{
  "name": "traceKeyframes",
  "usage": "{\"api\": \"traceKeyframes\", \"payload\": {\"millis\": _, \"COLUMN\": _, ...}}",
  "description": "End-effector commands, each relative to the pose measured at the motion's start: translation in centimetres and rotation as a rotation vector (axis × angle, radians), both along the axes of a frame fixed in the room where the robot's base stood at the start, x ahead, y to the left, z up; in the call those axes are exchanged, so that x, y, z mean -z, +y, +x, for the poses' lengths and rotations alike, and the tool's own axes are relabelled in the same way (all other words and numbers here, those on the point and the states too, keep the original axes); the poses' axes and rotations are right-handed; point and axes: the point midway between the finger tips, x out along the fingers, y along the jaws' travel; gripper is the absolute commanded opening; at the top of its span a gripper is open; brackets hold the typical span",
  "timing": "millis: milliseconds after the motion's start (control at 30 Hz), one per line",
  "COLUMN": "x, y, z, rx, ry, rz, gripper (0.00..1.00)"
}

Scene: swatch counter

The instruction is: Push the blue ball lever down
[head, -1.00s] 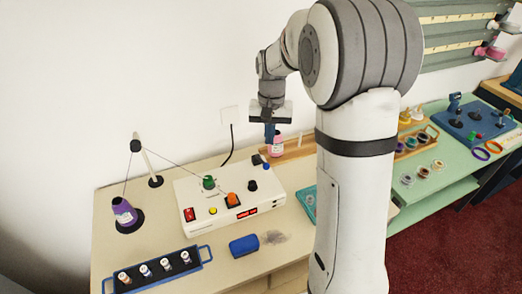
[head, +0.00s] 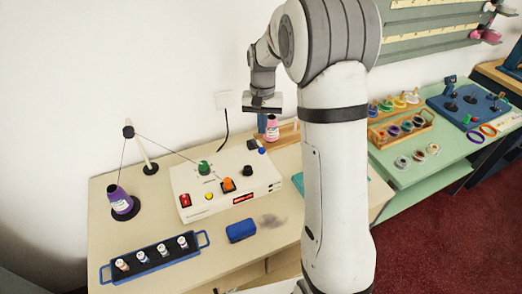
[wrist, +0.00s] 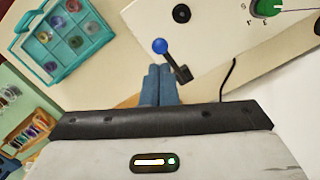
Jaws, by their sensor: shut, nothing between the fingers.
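The blue ball lever is at the back right corner of the white control box (head: 188,181). Its blue ball (head: 262,151) sits on a short dark stem. In the wrist view the ball (wrist: 160,46) shows just beyond my fingertips, with the dark stem (wrist: 174,62) running down to the right. My gripper (head: 262,130) is above and behind the ball in the head view. Its blue fingers (wrist: 159,70) are together in the wrist view, with nothing between them. The fingertips look apart from the ball, though the height gap is hard to judge.
The box also carries a green knob (head: 204,168), an orange knob (head: 228,185), a black knob (head: 248,171) and a red switch (head: 185,200). A teal tray (wrist: 64,38) lies right of the box.

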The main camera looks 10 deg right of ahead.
Motion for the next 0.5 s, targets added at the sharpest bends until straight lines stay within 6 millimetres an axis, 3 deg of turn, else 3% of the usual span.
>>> {"api": "traceKeyframes", "payload": {"millis": 33, "x": 1.2, "y": 0.0, "z": -0.1, "rx": 0.0, "ry": 0.002, "rz": 0.001, "gripper": 0.0}}
{"api": "traceKeyframes", "payload": {"millis": 233, "x": 3.7, "y": 0.1, "z": -0.3, "rx": 0.0, "ry": 0.001, "rz": 0.0, "gripper": 0.0}}
{"api": "traceKeyframes", "payload": {"millis": 500, "x": 5.0, "y": 0.2, "z": -0.5, "rx": -0.001, "ry": 0.001, "rz": 0.0, "gripper": 0.0}}
